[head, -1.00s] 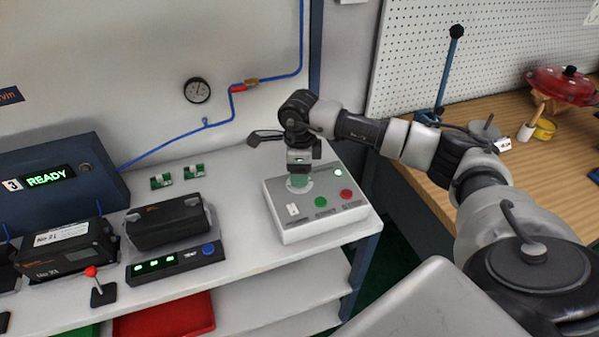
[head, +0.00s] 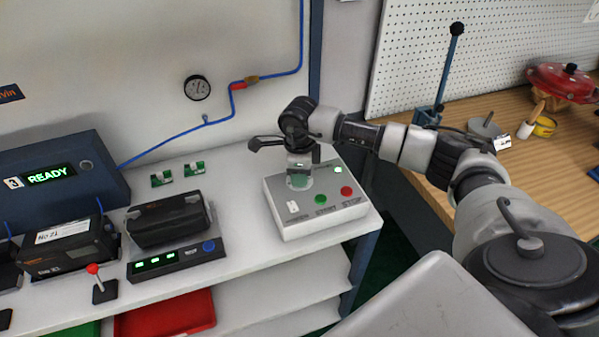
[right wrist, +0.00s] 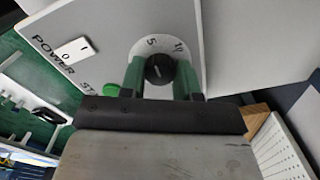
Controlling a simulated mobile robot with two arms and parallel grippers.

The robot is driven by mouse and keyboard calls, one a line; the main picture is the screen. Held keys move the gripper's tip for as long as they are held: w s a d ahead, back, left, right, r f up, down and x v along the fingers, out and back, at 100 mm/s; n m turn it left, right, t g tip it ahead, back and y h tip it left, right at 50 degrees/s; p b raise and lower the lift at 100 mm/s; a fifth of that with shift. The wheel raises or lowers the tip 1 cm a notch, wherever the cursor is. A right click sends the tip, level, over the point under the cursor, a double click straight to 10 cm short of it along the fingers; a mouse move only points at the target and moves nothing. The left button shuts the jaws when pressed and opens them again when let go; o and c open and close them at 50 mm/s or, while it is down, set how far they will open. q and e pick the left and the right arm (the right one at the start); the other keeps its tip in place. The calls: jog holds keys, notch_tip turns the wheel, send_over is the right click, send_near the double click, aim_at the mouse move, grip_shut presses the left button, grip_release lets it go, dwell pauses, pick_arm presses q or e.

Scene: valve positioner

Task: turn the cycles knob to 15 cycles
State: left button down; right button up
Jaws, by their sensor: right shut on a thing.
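The white control box (head: 330,226) stands on the bench's right end. My right gripper (head: 299,181) points down over its dial and hides the knob in the head view. In the right wrist view, the black cycles knob (right wrist: 159,69) sits between the two green fingers of the right gripper (right wrist: 159,78), which are shut on it. The round dial plate (right wrist: 165,24) shows the marks 5 and 10 beyond the knob. The rest of the scale is hidden by the gripper. I cannot read the knob's pointer surely. My left gripper is not in view.
The box carries a white power switch (head: 293,207), a green start button (head: 320,199), a red stop button (head: 346,191) and a lit green lamp (head: 338,170). Two small green boards (head: 194,169) lie left of the box. Bare bench top lies between them and the box.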

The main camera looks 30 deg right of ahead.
jog(key=shift+m, duration=0.3)
jog(key=m+b, duration=0.1)
jog(key=m, duration=0.3)
jog(key=m+b, duration=0.1)
jog(key=m, duration=0.5)
jog(key=shift+m, duration=0.4)
jog(key=m, duration=0.6)
jog(key=shift+r, duration=0.1)
jog(key=m, duration=0.6)
jog(key=shift+m, duration=0.3)
jog(key=o, duration=0.9)
